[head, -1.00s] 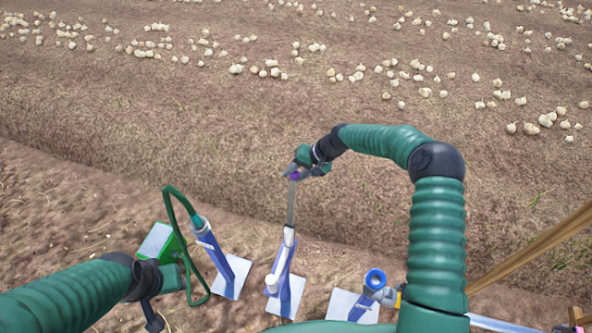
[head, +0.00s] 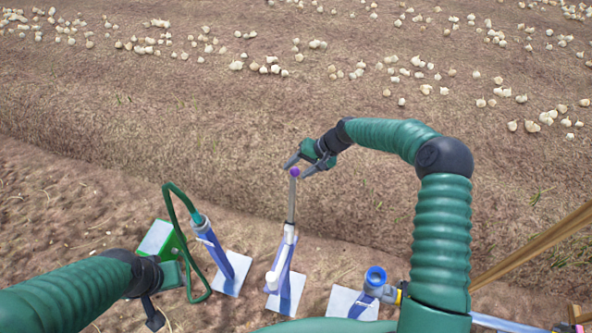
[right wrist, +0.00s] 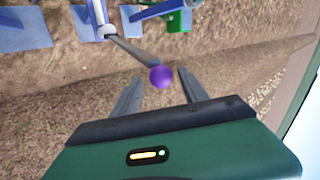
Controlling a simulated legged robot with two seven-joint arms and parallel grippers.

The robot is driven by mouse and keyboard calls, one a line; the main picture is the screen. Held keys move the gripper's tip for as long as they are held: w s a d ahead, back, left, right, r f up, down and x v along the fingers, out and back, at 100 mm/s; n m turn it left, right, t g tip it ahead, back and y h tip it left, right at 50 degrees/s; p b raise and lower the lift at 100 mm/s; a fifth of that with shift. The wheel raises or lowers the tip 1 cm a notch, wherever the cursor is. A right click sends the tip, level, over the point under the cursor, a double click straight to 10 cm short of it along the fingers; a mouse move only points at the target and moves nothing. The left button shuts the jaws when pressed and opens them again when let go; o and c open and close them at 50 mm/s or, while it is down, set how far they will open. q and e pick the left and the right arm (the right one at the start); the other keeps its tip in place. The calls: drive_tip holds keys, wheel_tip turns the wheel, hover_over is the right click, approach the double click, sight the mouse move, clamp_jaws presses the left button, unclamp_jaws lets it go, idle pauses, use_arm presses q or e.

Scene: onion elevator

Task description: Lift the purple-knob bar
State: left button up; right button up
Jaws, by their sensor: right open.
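The purple knob (head: 295,172) tops a grey metal bar (head: 291,202) that stands up from a white and blue stand (head: 284,262). My right gripper (head: 294,166) is open at the knob, its fingers spread to either side. In the right wrist view the purple knob (right wrist: 161,77) lies just beyond the tips of my open right gripper (right wrist: 155,78), roughly between them, and the bar (right wrist: 133,49) runs away from it. My left arm enters from the lower left in the head view. Its gripper (head: 152,310) is only partly seen there, near the bottom edge, and its jaw state is unclear.
A blue ring-shaped fitting (head: 375,278) on a white plate stands to the right. Wooden beams (head: 535,245) slant at the right. Onions lie scattered farther off.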

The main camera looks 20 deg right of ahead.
drive_tip(key=v, duration=1.5)
drive_tip(key=shift+b, duration=0.4)
drive_tip(key=shift+d, duration=0.1)
